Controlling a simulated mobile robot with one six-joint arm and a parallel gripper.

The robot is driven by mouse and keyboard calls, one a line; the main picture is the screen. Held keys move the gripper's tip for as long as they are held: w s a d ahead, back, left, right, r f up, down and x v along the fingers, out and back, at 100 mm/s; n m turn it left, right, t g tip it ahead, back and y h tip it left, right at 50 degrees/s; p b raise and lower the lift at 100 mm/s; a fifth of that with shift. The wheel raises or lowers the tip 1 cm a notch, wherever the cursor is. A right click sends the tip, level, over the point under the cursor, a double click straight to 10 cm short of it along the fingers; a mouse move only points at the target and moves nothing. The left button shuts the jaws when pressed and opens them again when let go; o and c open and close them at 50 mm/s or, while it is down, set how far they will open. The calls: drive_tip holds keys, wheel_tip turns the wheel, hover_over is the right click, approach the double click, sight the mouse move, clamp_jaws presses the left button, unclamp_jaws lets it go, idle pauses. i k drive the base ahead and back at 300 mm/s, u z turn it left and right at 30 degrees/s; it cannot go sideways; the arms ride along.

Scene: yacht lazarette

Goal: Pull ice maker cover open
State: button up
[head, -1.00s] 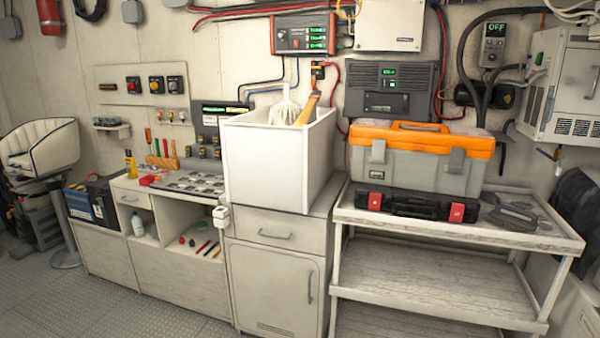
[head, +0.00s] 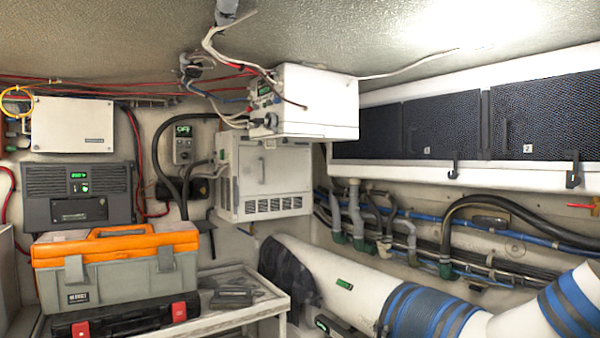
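Dark vent slots run along the bottom of the front. I cannot read any label that confirms what it is. My gripper is not in view.
Another white box (head: 318,100) with cables sits just above it. An orange-lidded toolbox (head: 120,270) and a shelf (head: 250,312) stand below left. A large white pipe (head: 350,285) and mesh-fronted cabinets (head: 540,120) are on the right. A control panel reads OFF (head: 183,145).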

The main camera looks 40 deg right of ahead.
sight(280, 170)
drive_tip(key=z, duration=2.75)
drive_tip(key=i, duration=0.1)
drive_tip(key=u, duration=1.5)
drive_tip(key=i, duration=1.05)
drive_tip(key=u, duration=4.65)
drive_tip(key=i, duration=0.1)
drive_tip(key=z, duration=3.5)
